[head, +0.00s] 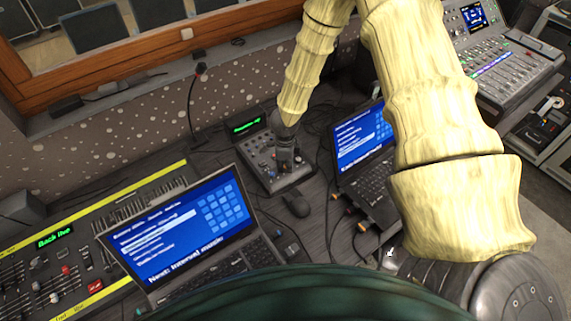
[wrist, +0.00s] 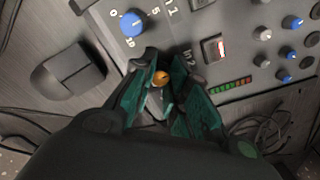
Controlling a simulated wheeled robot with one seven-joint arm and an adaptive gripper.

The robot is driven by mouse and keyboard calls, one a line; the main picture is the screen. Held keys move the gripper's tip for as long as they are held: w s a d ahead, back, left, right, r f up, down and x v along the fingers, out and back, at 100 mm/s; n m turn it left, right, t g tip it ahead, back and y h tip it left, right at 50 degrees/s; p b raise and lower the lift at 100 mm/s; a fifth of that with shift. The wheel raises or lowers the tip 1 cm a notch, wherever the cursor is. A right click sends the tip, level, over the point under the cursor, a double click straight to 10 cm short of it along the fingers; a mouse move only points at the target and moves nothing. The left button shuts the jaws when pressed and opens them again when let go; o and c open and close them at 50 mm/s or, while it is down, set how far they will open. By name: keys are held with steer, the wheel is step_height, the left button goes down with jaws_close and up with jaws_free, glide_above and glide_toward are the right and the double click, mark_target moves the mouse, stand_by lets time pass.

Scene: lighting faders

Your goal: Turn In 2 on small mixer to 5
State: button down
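The small mixer (head: 262,153) is a grey console with a green display, on the desk at the centre of the head view. My gripper (head: 284,150) is down over its panel and hides part of it. In the wrist view my gripper (wrist: 167,62) has its green-padded fingers on both sides of a small orange-topped grey knob (wrist: 161,78). I cannot tell whether the pads touch it. A partly covered label beside the right finger looks like "In 2". A blue knob (wrist: 132,22) with a printed 0, 5 and 10 scale is beyond the left finger.
A black mouse (wrist: 68,82) lies left of the mixer in the wrist view. Laptops (head: 185,232) and (head: 366,150) flank the mixer. A red-and-white switch (wrist: 215,48), a level meter (wrist: 230,86) and several small knobs are to the right. Cables lie around the mixer.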

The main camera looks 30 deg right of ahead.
mark_target(285, 168)
steer(key=shift+m, duration=0.4)
stand_by(0.3)
steer(key=c, duration=1.3)
jaws_free()
steer(key=shift+c, duration=0.2)
steer(key=shift+r, duration=0.15)
step_height(285, 168, up, 12)
steer(key=shift+s+a, duration=0.2)
steer(key=shift+s, duration=0.15)
